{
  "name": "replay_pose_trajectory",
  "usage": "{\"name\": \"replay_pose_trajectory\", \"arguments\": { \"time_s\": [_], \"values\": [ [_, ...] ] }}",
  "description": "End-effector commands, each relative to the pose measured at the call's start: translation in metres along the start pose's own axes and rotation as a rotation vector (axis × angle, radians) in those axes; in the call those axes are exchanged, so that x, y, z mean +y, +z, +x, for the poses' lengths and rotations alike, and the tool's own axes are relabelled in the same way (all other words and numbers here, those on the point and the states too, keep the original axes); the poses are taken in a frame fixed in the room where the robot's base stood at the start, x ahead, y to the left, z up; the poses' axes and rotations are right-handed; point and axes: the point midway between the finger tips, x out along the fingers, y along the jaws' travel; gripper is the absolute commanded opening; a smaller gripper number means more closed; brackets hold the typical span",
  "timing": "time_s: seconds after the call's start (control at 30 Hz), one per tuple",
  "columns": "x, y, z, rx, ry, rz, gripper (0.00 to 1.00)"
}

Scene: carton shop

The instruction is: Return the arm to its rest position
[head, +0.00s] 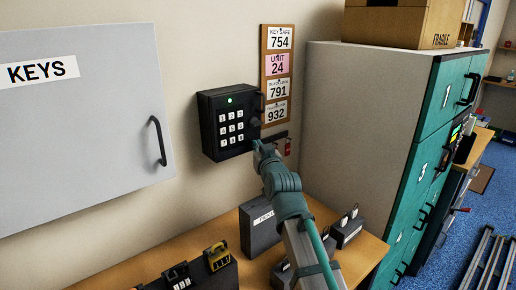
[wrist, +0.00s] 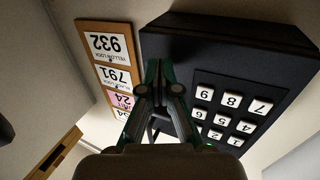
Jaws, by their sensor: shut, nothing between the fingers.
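My gripper (head: 258,146) is at the lower right edge of the black keypad box (head: 228,122) on the wall, at the end of my raised arm. In the wrist view, my gripper's fingers (wrist: 160,72) are together and empty, in front of the keypad box (wrist: 210,40). I cannot tell whether they touch it. The box has white number keys and a lit green light at its top.
A grey cabinet marked KEYS (head: 85,110) hangs at left, its door shut. A board of number cards (head: 277,75) hangs right of the keypad. The wooden bench (head: 190,250) below holds a grey case (head: 262,228) and padlocks. Teal lockers (head: 430,130) stand at right.

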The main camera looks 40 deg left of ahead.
Motion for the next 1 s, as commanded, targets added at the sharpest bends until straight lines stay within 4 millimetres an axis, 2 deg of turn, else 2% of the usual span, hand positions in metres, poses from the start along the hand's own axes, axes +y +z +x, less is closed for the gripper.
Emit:
{"name": "replay_pose_trajectory", "arguments": {
  "time_s": [0.8,1.0],
  "values": [
    [0.029,0.002,-0.070,0.001,0.002,0.000,0.00],
    [0.032,0.001,-0.080,0.000,0.000,0.000,0.00]
  ]
}}
